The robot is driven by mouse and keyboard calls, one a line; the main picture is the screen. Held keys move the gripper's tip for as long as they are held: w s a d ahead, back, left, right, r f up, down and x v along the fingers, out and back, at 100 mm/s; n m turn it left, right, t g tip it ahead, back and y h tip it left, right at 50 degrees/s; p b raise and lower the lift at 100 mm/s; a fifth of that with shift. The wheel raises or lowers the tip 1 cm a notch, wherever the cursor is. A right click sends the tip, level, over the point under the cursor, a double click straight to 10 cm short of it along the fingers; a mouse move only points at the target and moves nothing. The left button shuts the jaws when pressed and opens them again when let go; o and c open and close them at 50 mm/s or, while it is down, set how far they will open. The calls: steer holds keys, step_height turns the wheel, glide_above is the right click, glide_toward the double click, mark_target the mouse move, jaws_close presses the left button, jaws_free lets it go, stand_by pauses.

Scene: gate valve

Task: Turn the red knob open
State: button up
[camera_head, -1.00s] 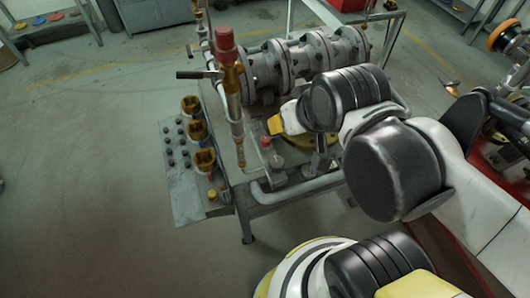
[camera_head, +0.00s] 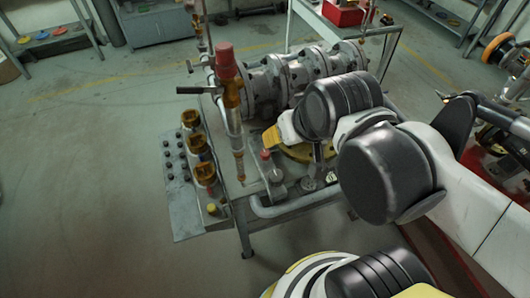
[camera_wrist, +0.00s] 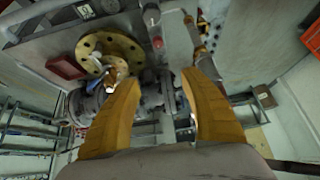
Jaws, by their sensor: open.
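A small red knob (camera_head: 265,155) sits on a grey fitting on the bench, below and left of my gripper in the head view. A larger red cap (camera_head: 226,62) tops an upright brass valve with a side lever. I cannot tell for certain which is the task's knob. In the wrist view a small red ball (camera_wrist: 157,42) shows beyond and between the fingertips. My gripper (camera_wrist: 156,78) has two yellow fingers spread apart with nothing between them. In the head view only part of a yellow finger (camera_head: 272,138) shows; my wrist hides the rest.
A flanged grey pipe assembly (camera_head: 300,75) lies along the back of the bench. Brass fittings (camera_head: 199,145) stand on a side plate (camera_head: 183,215) at left. Open floor lies left of the bench.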

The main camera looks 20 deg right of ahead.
steer(key=w+f+g, duration=0.3)
steer(key=w, duration=0.4)
steer(key=m+g, duration=0.2)
steer(key=g, duration=0.2)
glide_above(265, 152)
step_height(265, 152, down, 11)
steer(key=shift+r, duration=0.2)
step_height(265, 152, down, 10)
steer(key=b, duration=0.4)
steer(key=shift+f+b, duration=0.15)
steer(key=shift+b, duration=0.2)
steer(key=shift+c, duration=0.6)
jaws_close()
